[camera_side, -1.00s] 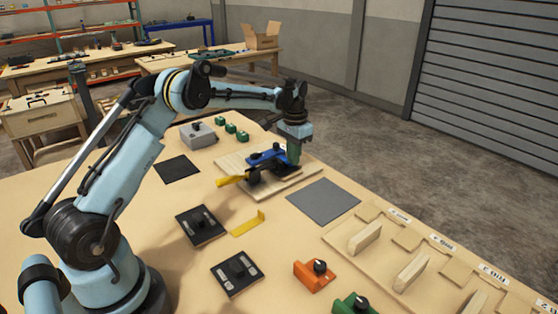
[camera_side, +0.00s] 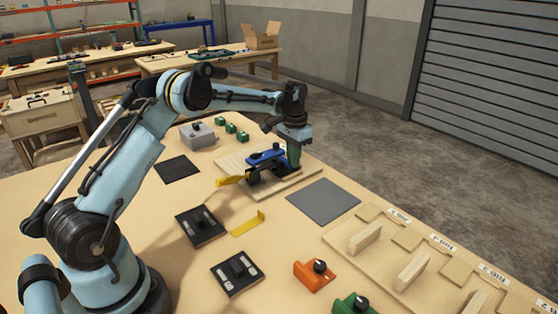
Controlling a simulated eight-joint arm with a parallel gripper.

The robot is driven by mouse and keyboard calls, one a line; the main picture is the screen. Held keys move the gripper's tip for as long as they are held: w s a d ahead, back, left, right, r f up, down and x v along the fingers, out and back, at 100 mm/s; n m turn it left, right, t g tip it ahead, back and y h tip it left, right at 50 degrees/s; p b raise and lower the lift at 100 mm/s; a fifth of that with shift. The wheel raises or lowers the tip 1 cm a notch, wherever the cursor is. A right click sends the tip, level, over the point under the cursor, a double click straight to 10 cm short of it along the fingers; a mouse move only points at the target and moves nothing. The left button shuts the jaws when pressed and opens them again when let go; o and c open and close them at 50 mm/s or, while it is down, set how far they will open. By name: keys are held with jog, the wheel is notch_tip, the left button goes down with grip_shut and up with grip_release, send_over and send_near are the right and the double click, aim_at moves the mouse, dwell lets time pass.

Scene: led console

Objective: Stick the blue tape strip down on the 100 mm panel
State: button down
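My gripper (camera_side: 292,162) points down at the right end of a blue and black fixture (camera_side: 266,158) on a pale wooden board (camera_side: 304,183). A dark green part shows at the gripper's tip; I cannot tell whether it is a finger or a held piece. Whether the fingers are open is too small to see. No separate blue tape strip can be made out; the only blue on this table is on the fixture. No panel is readably marked 100 mm. A flat grey panel (camera_side: 323,201) lies bare right of the board, and a black square panel (camera_side: 177,169) lies left of it.
Orange (camera_side: 314,276) and green (camera_side: 353,305) knobbed blocks stand near the front. A labelled wooden rack (camera_side: 385,258) fills the right. A grey box (camera_side: 197,134) stands behind.

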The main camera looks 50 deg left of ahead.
dwell(0.3)
jog(key=c, duration=1.2)
grip_release()
jog(key=shift+c, duration=0.2)
jog(key=s+d+r+t, duration=0.1)
jog(key=s+d+r, duration=0.1)
jog(key=r, duration=0.6)
jog(key=s+d+r+t, duration=0.1)
jog(key=d+r, duration=0.2)
jog(key=r, duration=0.6)
jog(key=s+d+f+t, duration=0.2)
jog(key=s+d, duration=0.3)
jog(key=s, duration=0.5)
jog(key=s+d+f+t, duration=0.3)
jog(key=s+d+f, duration=0.1)
jog(key=s, duration=0.6)
jog(key=shift+d, duration=0.9)
